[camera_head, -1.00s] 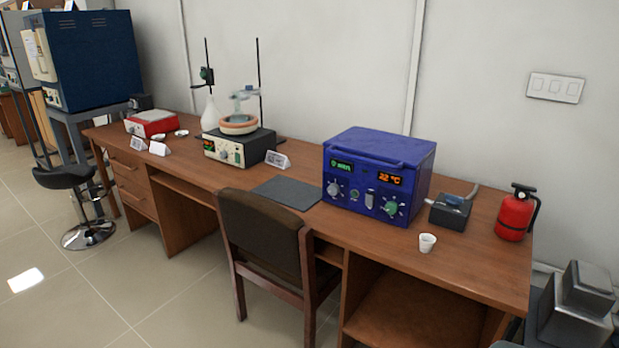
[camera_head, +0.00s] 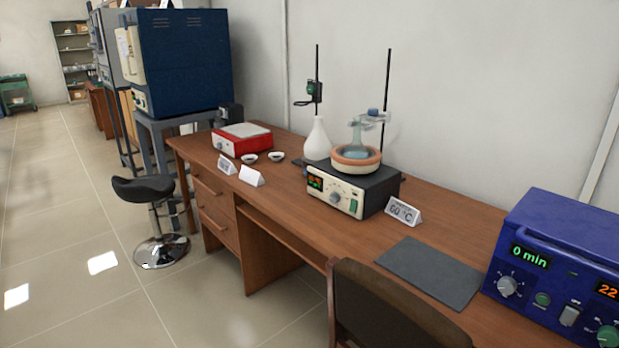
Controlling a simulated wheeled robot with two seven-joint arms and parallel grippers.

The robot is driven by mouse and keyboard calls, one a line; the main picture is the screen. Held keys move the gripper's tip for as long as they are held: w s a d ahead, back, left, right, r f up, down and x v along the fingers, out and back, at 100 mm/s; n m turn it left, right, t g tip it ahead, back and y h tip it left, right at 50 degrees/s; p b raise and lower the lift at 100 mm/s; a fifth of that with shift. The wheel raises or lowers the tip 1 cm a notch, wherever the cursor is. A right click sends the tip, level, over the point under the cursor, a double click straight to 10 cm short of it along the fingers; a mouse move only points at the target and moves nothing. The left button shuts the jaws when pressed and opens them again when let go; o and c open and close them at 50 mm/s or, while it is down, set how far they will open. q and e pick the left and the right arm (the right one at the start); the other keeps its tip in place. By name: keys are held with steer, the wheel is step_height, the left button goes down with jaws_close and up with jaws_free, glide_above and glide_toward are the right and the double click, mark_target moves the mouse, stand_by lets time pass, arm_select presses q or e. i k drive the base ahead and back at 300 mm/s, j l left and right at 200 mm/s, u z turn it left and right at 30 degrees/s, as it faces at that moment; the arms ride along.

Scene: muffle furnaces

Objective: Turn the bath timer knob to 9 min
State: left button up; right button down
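A blue bath unit (camera_head: 556,262) stands at the right edge of the camera_head view, its right part cut off by the frame. Its green display (camera_head: 530,256) reads "0 min". A grey-white knob (camera_head: 508,287) sits below that display. An orange display (camera_head: 608,291) at the frame's edge shows "22". A green knob (camera_head: 608,336) is at the lower right of the panel. Neither of my grippers is in view.
A chair (camera_head: 395,312) stands at the desk's front, left of the bath. A dark mat (camera_head: 432,272) lies beside the bath. A heater with a bowl (camera_head: 352,190), a "60 °C" card (camera_head: 403,211) and a red device (camera_head: 242,139) stand farther left. A stool (camera_head: 152,190) stands on the open floor.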

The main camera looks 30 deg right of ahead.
mark_target(506, 285)
steer(key=i, duration=2.55)
steer(key=z, duration=4.45)
